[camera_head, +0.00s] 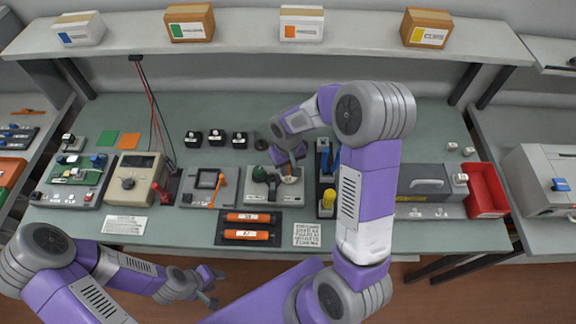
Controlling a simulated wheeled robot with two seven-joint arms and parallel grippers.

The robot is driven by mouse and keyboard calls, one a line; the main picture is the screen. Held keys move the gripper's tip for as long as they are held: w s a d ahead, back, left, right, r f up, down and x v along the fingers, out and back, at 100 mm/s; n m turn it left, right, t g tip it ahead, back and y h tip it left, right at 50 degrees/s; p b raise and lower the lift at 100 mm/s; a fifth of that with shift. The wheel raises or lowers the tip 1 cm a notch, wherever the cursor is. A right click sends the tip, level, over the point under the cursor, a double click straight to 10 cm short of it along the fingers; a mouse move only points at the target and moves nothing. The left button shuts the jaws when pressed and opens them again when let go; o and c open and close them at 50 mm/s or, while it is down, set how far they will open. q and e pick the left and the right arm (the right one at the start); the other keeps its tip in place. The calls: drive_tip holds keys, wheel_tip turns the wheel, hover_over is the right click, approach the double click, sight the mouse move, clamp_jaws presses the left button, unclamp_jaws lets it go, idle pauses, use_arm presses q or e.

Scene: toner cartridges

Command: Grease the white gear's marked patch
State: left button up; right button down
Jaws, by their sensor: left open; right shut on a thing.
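My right gripper (288,160) reaches down over a grey fixture (275,201) in the middle of the bench. It is shut on a small tool that the fingers mostly hide, so I cannot tell its shape. A small whitish part with an orange spot (290,179) shows just under the fingers. It may be the white gear, but its marked patch cannot be made out, nor whether the tool touches it. A dark green knob (259,173) sits on the fixture's left. My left gripper (213,286) is open and empty, low in front of the bench.
Two orange cartridges (247,235) lie on a dark mat left of a printed card (307,234). A dark holder with a yellow brush-like item (328,197) stands right of the fixture. A beige meter (134,180) is at left, a red bin (486,184) at right.

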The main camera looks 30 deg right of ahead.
drive_tip(key=shift+w+d, duration=0.25)
drive_tip(key=shift+d, duration=0.05)
drive_tip(key=shift+s+a, duration=0.25)
drive_tip(key=shift+a, duration=0.05)
drive_tip(key=shift+w+d, duration=0.25)
drive_tip(key=shift+s+a+b, duration=0.25)
drive_tip(key=shift+s+b, duration=0.05)
drive_tip(key=shift+w+d, duration=0.1)
drive_tip(key=shift+w, duration=0.05)
drive_tip(key=shift+w+d, duration=0.15)
drive_tip(key=shift+s+a, duration=0.25)
drive_tip(key=shift+w+d, duration=0.25)
drive_tip(key=shift+d, duration=0.05)
